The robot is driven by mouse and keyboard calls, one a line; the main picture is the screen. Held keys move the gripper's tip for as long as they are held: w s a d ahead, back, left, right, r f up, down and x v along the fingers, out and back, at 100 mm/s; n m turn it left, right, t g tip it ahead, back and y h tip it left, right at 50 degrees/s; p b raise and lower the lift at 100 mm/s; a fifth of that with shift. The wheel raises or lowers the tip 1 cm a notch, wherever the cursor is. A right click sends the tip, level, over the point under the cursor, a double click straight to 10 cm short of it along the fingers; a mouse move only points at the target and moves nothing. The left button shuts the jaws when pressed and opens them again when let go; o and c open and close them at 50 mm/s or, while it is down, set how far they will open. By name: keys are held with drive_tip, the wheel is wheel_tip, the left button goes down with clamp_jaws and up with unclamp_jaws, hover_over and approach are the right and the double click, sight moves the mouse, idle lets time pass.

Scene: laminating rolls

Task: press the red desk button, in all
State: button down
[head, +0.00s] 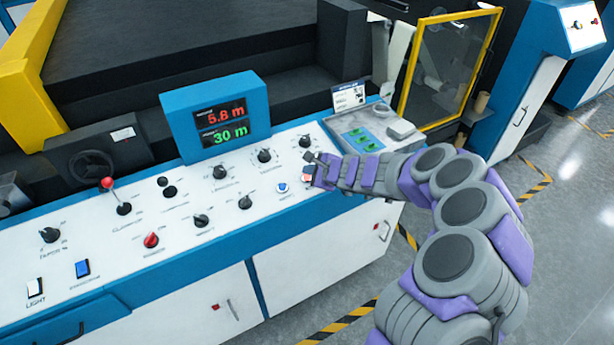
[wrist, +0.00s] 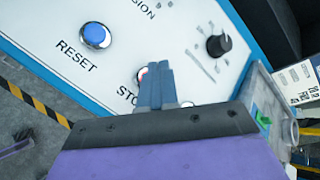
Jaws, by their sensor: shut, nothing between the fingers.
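The red desk button (head: 306,178) sits near the right end of the white sloped control desk (head: 120,255), mostly hidden by my gripper (head: 316,170). In the wrist view a sliver of the red button (wrist: 142,75) with a pale rim shows beside my gripper (wrist: 156,68), above a partly hidden label starting "STO". My fingers are shut together with nothing between them. Their tips are over or at the button; I cannot tell whether they touch it. The blue RESET button (wrist: 96,35) lies to the left, and it also shows in the head view (head: 282,188).
Black knobs (head: 264,155) stand close by on the desk. A red-topped lever (head: 108,183) and a red knob (head: 151,240) are farther left. The display (head: 218,118) reads 5.8 m and 30 m. A grey tray (head: 365,135) with green items is just behind my gripper.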

drive_tip(key=shift+r, duration=0.1)
drive_tip(key=r+p, duration=0.2)
drive_tip(key=r, duration=0.1)
drive_tip(key=r+p, duration=0.1)
drive_tip(key=shift+s+d+r+p, duration=0.25)
drive_tip(key=shift+s+r+p, duration=0.1)
idle(0.7)
